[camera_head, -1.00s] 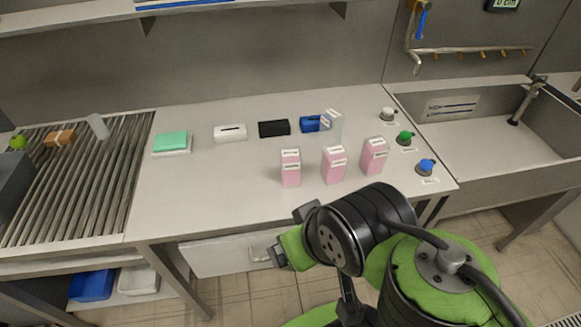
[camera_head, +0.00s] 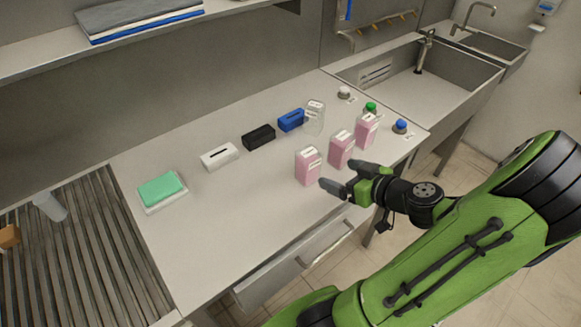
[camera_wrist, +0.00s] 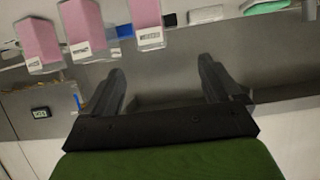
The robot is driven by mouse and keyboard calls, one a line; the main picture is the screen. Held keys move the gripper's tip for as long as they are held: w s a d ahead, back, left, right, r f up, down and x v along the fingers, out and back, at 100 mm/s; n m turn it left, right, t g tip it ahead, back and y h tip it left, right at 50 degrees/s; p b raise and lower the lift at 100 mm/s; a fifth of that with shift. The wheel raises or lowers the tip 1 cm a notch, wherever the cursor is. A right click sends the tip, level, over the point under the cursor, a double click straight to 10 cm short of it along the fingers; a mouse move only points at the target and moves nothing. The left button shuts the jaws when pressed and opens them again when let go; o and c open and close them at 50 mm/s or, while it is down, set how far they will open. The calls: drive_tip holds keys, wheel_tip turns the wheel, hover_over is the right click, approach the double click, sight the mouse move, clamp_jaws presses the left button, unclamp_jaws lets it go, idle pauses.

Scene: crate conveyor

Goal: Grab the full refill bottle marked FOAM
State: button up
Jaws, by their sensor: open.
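Three bottles filled with pink stand in a slanting row on the table: the near left bottle (camera_head: 308,168), the middle bottle (camera_head: 341,150) and the far right bottle (camera_head: 366,131). Each has a white label, too small to read, so I cannot tell which is FOAM. A clear bottle (camera_head: 315,117) without pink stands behind them. My gripper (camera_head: 343,177) is open and empty at the table's front edge, close to the near left bottle. In the wrist view, the pink bottles show at the top, beyond and left of my open fingers (camera_wrist: 160,72).
White (camera_head: 218,157), black (camera_head: 259,137) and blue (camera_head: 291,120) slotted boxes stand behind. White (camera_head: 344,93), green (camera_head: 370,108) and blue (camera_head: 400,126) caps sit at right. The table's front middle is clear.

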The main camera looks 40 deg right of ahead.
sight(309, 155)
drive_tip(key=shift+h, duration=0.3)
drive_tip(key=x, duration=1)
drive_tip(key=d+x, duration=0.1)
drive_tip(key=x, duration=0.4)
drive_tip(key=shift+w+d+r, duration=0.1)
drive_tip(key=shift+w+r, duration=0.1)
drive_tip(key=shift+r, duration=0.1)
drive_tip(key=shift+s+t, duration=0.1)
drive_tip(key=shift+t, duration=0.2)
drive_tip(key=shift+r, duration=0.1)
drive_tip(key=c, duration=1.3)
drive_tip(key=shift+o, duration=0.2)
